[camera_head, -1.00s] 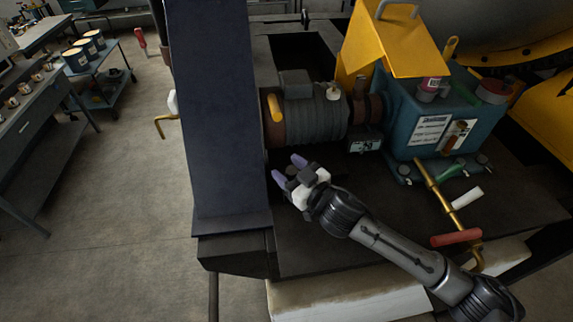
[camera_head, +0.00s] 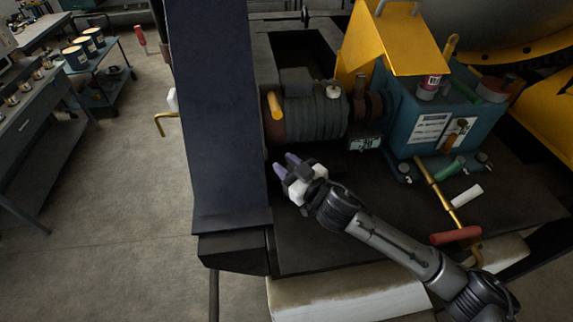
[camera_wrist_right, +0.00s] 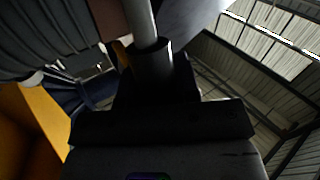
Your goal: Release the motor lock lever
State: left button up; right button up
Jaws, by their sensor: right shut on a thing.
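The ribbed grey motor (camera_head: 314,112) lies behind the blue gearbox's left side. A short orange handle (camera_head: 273,105), which looks like the lock lever, stands at its left end. My right gripper (camera_head: 286,165) is in front of the motor's left end, below the handle in the picture. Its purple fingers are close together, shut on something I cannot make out. A clear gap shows between the fingers and the handle. In the right wrist view a pale rod-like part (camera_wrist_right: 141,22) rises from a dark collar, with the ribbed motor (camera_wrist_right: 45,35) at upper left. My left gripper is not in view.
A dark blue upright panel (camera_head: 217,110) stands close left of my gripper. The blue gearbox (camera_head: 400,125) and yellow cover (camera_head: 405,45) are right of the motor. A brass bar with a red grip (camera_head: 455,236) lies at front right. The dark deck before the motor is mostly clear.

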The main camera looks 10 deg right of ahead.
grip_shut()
jog(key=shift+s+f+b, duration=0.1)
jog(key=shift+f+b, duration=0.1)
jog(key=shift+b, duration=0.15)
jog(key=s+n+t+y+b, duration=0.1)
jog(key=s+b, duration=0.1)
jog(key=b, duration=0.2)
jog(key=s+f+n+t+y+b, duration=0.1)
jog(key=b, duration=0.2)
jog(key=shift+s+d+n+y+b, duration=0.1)
jog(key=shift+s+n+y+b, duration=0.2)
jog(key=shift+s+b, duration=0.1)
jog(key=o, duration=0.9)
grip_release()
